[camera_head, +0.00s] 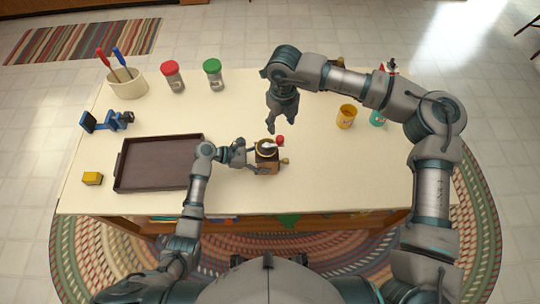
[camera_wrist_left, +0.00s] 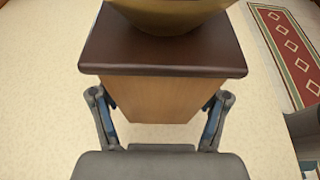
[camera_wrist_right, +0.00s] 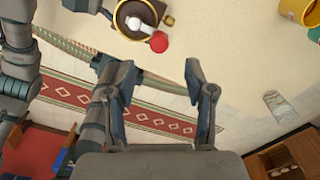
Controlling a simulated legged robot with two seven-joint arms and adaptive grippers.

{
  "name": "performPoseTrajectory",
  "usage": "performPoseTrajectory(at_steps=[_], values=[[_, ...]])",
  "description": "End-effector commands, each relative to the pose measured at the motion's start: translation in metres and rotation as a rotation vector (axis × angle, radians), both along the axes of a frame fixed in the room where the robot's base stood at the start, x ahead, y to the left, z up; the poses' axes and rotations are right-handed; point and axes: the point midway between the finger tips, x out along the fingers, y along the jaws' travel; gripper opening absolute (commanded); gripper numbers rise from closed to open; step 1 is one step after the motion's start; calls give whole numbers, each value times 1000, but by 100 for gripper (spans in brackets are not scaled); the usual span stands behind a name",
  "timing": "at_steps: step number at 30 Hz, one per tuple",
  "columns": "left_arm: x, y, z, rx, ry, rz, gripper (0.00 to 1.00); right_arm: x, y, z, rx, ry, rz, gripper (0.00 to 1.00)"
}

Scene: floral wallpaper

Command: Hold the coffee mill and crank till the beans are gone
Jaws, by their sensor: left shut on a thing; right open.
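The coffee mill (camera_head: 268,166) stands upright near the table's front edge, with a wooden body and a brass bowl. In the left wrist view its wooden box (camera_wrist_left: 160,98) and dark top sit between my left fingers. My left gripper (camera_head: 251,157) is shut on the mill's body from the left. The crank's red knob (camera_head: 280,140) points to the back right; it also shows in the right wrist view (camera_wrist_right: 159,42). My right gripper (camera_head: 283,128) is open and empty, pointing down above and behind the mill, apart from the knob. I cannot make out the beans in the bowl.
A brown tray (camera_head: 160,185) lies left of the mill. A red-lidded jar (camera_head: 173,78), a green-lidded jar (camera_head: 213,76) and a utensil crock (camera_head: 126,84) stand at the back left. A yellow cup (camera_head: 346,117) stands right. The table right of the mill is mostly clear.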

Motion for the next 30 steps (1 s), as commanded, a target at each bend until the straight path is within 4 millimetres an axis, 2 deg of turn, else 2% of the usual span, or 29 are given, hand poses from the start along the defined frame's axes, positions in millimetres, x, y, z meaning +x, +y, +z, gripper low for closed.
performPoseTrajectory(at_steps=[6, 13, 19, 27, 28, 30], values=[[-1, 0, -2, 3, 3, -2, 41, -1, 0, -38, 1, 5, 1, 54], [-1, 0, -2, 3, 3, -2, 41, -1, 0, -66, 2, 3, 1, 54], [-1, 0, -2, 3, 3, -2, 41, -1, 0, -77, 1, 2, 1, 54], [-1, 0, -2, 3, 4, -2, 41, -1, 0, -78, 1, 2, 1, 54], [-1, 0, -2, 3, 4, -2, 41, -1, 0, -78, 1, 2, 1, 52], [-1, 0, -2, 3, 4, -2, 41, -1, 0, -78, 1, 2, 1, 34]])
